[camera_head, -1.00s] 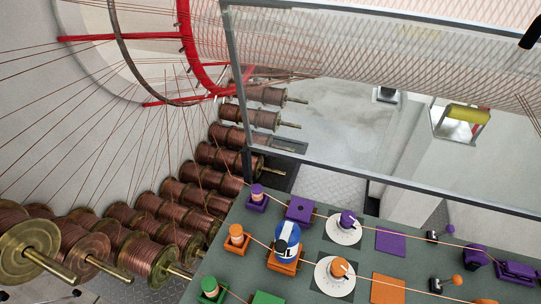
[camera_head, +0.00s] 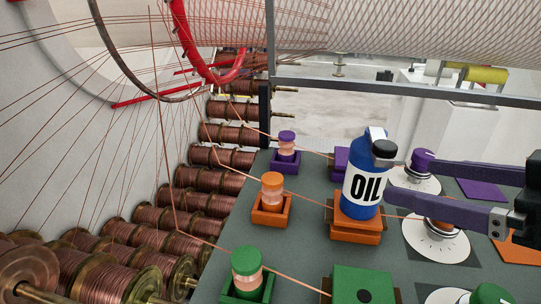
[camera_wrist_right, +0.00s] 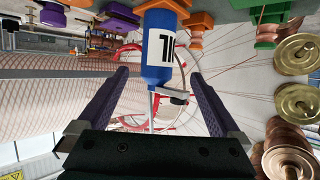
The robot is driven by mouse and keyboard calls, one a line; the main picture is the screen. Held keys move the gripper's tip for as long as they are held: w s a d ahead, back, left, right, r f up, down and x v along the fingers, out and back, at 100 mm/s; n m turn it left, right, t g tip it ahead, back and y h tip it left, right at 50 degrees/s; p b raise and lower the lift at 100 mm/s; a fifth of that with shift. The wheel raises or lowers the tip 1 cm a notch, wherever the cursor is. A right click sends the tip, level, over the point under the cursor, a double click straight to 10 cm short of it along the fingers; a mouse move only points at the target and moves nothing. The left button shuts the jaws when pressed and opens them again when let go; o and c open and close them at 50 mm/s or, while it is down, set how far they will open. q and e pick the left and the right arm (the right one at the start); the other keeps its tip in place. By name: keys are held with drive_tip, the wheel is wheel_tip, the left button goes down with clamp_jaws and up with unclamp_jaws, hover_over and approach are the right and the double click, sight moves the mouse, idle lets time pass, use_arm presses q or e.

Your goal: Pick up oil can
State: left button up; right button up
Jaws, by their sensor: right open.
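The oil can (camera_head: 362,190) is blue with a white band reading OIL and a dark cap. It stands upright on an orange block (camera_head: 354,230) on the dark green table. My right gripper (camera_head: 412,174) reaches in from the right, its two fingers spread and pointing at the can, empty. In the right wrist view the can (camera_wrist_right: 160,62) appears upside down, between and just ahead of the open fingers (camera_wrist_right: 158,76). Contact with the can is not visible. My left gripper is not in view.
Green (camera_head: 246,272), orange (camera_head: 271,199) and purple (camera_head: 287,150) guide blocks stand left of the can, with copper wires running across. A white dial (camera_head: 436,240) lies below the gripper. Copper spools (camera_head: 130,275) line the left. A grey frame rail (camera_head: 400,92) runs behind the table.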

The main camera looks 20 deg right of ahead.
sight(385, 172)
drive_tip(key=x, duration=0.3)
drive_tip(key=shift+w, duration=0.4)
drive_tip(key=shift+f+b+x, duration=0.15)
drive_tip(key=shift+b+x, duration=0.1)
drive_tip(key=shift+x, duration=1.25)
drive_tip(key=shift+f+b+x, duration=0.1)
drive_tip(key=shift+b+x, duration=0.1)
drive_tip(key=shift+x, duration=1.3)
drive_tip(key=shift+s+d, duration=0.1)
drive_tip(key=shift+s, duration=0.05)
drive_tip(key=shift+c, duration=0.4)
drive_tip(key=c, duration=1.5)
clamp_jaws()
drive_tip(key=shift+r, duration=0.15)
